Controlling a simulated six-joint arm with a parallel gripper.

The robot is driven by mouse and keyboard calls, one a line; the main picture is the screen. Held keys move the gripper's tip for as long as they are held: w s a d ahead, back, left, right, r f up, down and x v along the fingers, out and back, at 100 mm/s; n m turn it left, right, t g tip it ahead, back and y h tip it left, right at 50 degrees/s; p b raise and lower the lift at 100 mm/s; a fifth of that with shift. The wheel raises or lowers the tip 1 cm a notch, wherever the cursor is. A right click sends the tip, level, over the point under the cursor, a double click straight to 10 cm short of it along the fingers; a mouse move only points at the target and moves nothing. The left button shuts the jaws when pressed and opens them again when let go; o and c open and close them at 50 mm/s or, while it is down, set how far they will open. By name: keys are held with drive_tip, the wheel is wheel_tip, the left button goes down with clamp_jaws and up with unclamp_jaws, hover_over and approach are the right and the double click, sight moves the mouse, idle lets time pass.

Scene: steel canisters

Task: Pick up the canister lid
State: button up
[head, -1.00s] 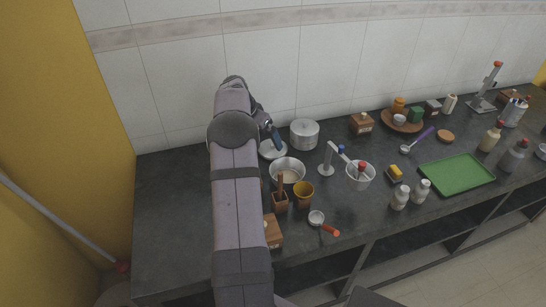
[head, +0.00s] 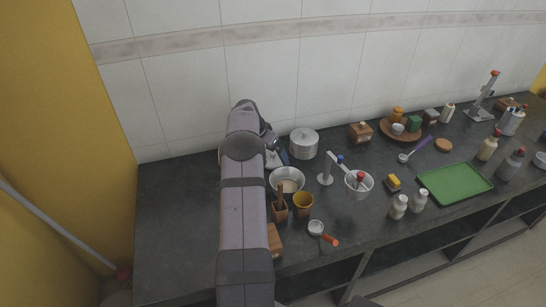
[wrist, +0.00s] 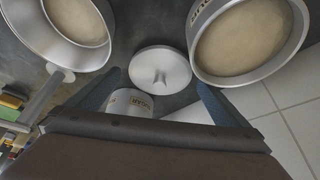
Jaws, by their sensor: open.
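The canister lid is a pale grey disc (wrist: 160,70) with a small raised knob, lying on the dark counter in the wrist view. In the head view it is mostly hidden behind my arm. My gripper (wrist: 157,80) is open and empty, with one blue finger on each side of the lid as the wrist view looks past them. I cannot tell how high the fingers are above it. A round steel canister (wrist: 247,38) with a tan inside is to the right of the lid. In the head view, a steel canister (head: 303,145) stands near the wall, to the right of my gripper.
A steel pan (head: 287,180) sits in front of the lid area, and a pan (wrist: 78,18) shows at the upper left in the wrist view. A white labelled cup (wrist: 130,101) is close to the fingers. A green tray (head: 455,178) lies to the right. The counter's left end is clear.

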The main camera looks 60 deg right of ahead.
sight(273, 157)
drive_tip(key=shift+x, duration=1.2)
drive_tip(key=c, duration=1)
